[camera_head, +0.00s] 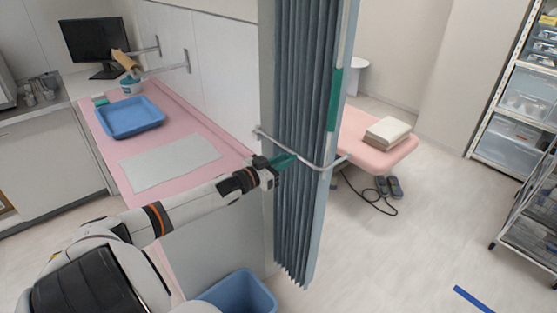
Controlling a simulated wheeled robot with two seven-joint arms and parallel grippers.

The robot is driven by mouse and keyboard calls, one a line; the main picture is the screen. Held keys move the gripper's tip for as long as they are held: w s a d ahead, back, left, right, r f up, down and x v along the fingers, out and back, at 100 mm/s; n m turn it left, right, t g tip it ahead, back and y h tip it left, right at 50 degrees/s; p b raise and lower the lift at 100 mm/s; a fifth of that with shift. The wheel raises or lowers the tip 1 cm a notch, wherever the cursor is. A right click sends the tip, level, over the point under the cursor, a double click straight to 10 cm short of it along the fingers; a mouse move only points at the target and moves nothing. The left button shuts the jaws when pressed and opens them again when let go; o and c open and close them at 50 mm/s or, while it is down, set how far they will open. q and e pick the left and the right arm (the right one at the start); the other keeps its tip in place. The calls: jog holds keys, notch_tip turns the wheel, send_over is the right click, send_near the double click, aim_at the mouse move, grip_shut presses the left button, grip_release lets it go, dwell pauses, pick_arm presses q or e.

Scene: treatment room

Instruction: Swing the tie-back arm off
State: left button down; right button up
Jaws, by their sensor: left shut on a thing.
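The tie-back arm (312,163) is a thin pale bent rod. It runs from the wall side at the left, across the front of the gathered blue-grey curtain (305,80), to a bent end at the curtain's right edge. My left gripper (284,161) reaches in from the left and is shut on the tie-back arm, at a green part in front of the curtain. The jaws hide some of the rod there. The curtain hangs in tight folds behind the rod, with a green strip (334,100) on its right edge. My right gripper is not in view.
Left of the curtain is a pink-topped counter (105,152) with a blue tray (131,117) and a white sheet (170,161). A blue bin (240,294) stands below. Behind the curtain is a pink bed (365,147).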

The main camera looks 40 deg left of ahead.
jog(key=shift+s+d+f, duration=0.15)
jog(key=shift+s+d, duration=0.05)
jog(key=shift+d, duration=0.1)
